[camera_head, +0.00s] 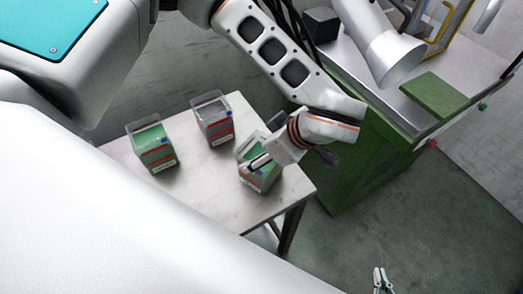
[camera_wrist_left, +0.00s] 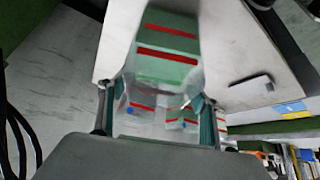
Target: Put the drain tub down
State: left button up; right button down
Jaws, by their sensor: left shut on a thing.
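The held tub (camera_head: 262,178), which I take as the drain tub, is a clear box with green contents and red stripes. It is over the right part of the small pale table (camera_head: 215,190); I cannot tell whether its base touches the top. My left gripper (camera_head: 262,160) is shut on it and hides part of its upper side. In the left wrist view, the striped green tub (camera_wrist_left: 167,50) shows beyond the two fingers (camera_wrist_left: 157,112). My right gripper (camera_head: 382,280) is at the bottom edge, low above the floor, away from the table; its finger gap is unclear.
A second green tub (camera_head: 154,147) stands at the table's left, and a grey-filled tub (camera_head: 213,121) at the back middle. Bare tabletop lies in front of them. A green cabinet (camera_head: 355,155) with a metal worktop stands close to the table's right.

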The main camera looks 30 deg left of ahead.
pick_arm(q)
jog(key=shift+f, duration=0.1)
jog(key=o, duration=2)
jog(key=shift+o, duration=0.2)
jog(key=w+v, duration=0.1)
jog(key=v, duration=1.1)
jog(key=shift+s+p, duration=0.3)
jog(key=shift+s, duration=0.15)
